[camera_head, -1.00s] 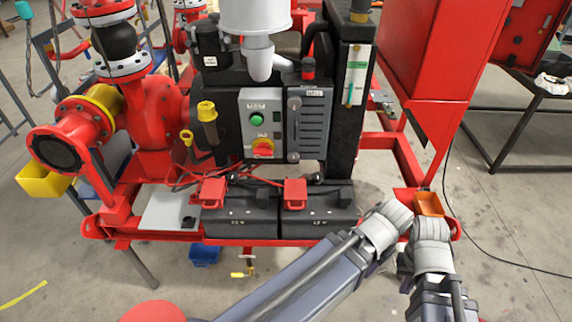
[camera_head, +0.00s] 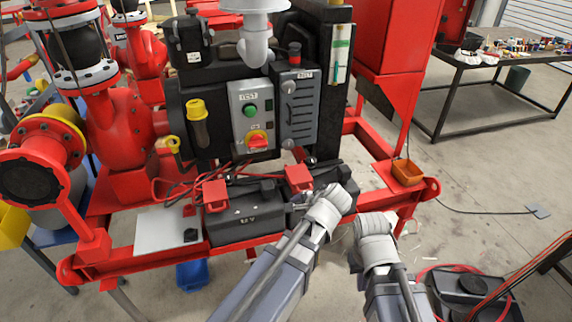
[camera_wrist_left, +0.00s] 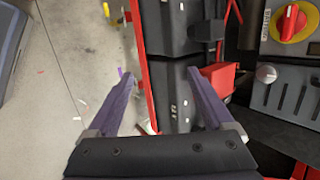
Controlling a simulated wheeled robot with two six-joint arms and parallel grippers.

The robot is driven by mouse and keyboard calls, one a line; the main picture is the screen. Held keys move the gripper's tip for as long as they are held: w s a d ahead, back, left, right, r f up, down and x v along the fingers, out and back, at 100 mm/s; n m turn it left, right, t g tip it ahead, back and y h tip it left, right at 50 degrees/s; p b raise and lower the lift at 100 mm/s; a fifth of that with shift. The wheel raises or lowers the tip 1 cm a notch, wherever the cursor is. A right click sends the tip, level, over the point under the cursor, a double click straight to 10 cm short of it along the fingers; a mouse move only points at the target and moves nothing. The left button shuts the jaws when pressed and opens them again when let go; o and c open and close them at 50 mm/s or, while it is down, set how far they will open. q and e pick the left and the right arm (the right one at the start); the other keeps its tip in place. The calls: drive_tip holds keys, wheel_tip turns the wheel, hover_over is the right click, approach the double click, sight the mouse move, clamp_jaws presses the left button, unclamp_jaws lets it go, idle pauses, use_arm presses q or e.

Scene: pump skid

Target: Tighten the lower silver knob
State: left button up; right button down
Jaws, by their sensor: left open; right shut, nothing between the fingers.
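The lower silver knob (camera_head: 288,143) is a small round knob at the bottom of the grey slotted panel (camera_head: 299,113). A matching upper silver knob (camera_head: 288,87) sits above it. One silver knob shows right of my fingers in the left wrist view (camera_wrist_left: 266,73). My left gripper (camera_wrist_left: 160,73) is open and empty, apart from the knob, with its fingers over the black boxes and red frame rail. In the head view its wrist (camera_head: 330,205) is below and right of the panel, fingers mostly hidden. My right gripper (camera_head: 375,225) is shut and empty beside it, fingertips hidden.
Black boxes (camera_head: 240,222) with red connectors stand on the red skid rail below the panel. A red emergency dial (camera_head: 257,140) and green button are left of the knobs.

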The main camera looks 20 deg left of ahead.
use_arm(q)
drive_tip(key=w+a+f+m+t+y+b, duration=0.1)
drive_tip(key=w+a+m+t+y+b, duration=0.15)
drive_tip(key=w, duration=0.25)
drive_tip(key=w+a+f+m+t+y+b, duration=0.1)
drive_tip(key=w+a+m+b, duration=0.15)
drive_tip(key=w+m, duration=0.2)
drive_tip(key=m+t+b, duration=0.6)
drive_tip(key=m+b, duration=0.1)
drive_tip(key=m, duration=0.4)
approach(289, 146)
drive_tip(key=shift+s+a+f+y, duration=0.15)
drive_tip(key=shift+f+y, duration=0.1)
drive_tip(key=shift+f, duration=0.2)
drive_tip(key=shift+a+f+y, duration=0.1)
drive_tip(key=shift+f+y, duration=0.1)
drive_tip(key=shift+f, duration=0.25)
drive_tip(key=shift+w+d+r+m+t, duration=0.1)
drive_tip(key=shift+w+r+m+t, duration=0.15)
drive_tip(key=shift+m, duration=0.3)
drive_tip(key=shift+w+d+r+m+t, duration=0.15)
drive_tip(key=shift+w+m, duration=0.15)
drive_tip(key=shift+m, duration=0.25)
drive_tip(key=shift+x, duration=3.95)
drive_tip(key=shift+s+a+f, duration=0.1)
drive_tip(key=shift+a, duration=0.05)
use_arm(e)
wheel_tip(289, 146, down, 16)
drive_tip(key=shift+r, duration=0.25)
